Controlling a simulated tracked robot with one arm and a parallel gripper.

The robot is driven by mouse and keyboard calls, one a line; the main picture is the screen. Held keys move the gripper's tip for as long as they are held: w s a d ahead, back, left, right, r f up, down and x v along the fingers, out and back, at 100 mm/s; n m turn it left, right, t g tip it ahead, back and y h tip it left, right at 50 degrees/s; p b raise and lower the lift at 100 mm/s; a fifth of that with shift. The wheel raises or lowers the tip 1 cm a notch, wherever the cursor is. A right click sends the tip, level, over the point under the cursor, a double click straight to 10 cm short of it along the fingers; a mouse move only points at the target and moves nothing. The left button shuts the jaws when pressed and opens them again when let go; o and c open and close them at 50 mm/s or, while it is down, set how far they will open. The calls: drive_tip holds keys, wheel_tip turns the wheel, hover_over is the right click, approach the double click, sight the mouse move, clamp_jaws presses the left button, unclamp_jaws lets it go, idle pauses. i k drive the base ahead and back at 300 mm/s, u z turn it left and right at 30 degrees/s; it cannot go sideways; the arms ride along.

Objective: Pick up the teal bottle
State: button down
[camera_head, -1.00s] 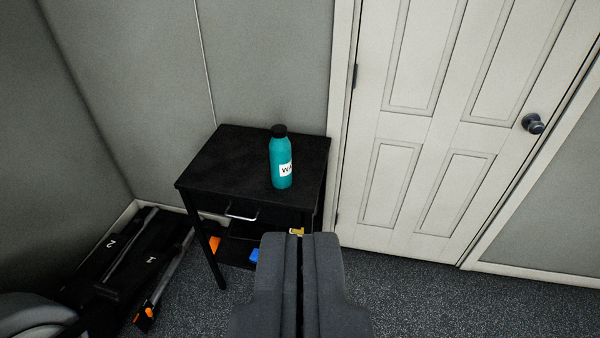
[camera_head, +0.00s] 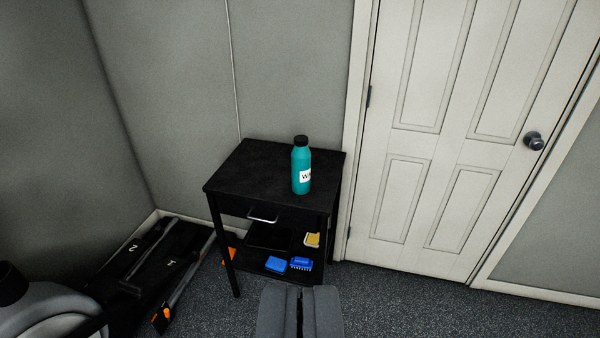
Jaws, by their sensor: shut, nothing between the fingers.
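The teal bottle (camera_head: 301,172) has a black cap and a white label. It stands upright on the right part of the top of a small black table (camera_head: 250,170). My gripper (camera_head: 301,290) is at the bottom middle of the view, dark grey, with its two fingers together and nothing between them. It shows below the bottle in the picture, in front of the table and apart from the bottle.
The table has a drawer with a metal handle (camera_head: 262,217) and a lower shelf with blue items (camera_head: 276,264) and a yellow item (camera_head: 312,239). Black equipment with orange ends (camera_head: 160,262) lies at left. A white door (camera_head: 440,150) is at right. Carpet (camera_head: 420,305) is clear at lower right.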

sight(301, 156)
drive_tip(key=u, duration=0.05)
drive_tip(key=i, duration=1)
drive_tip(key=u, duration=3.25)
drive_tip(key=k, duration=1.4)
drive_tip(key=z, duration=0.05)
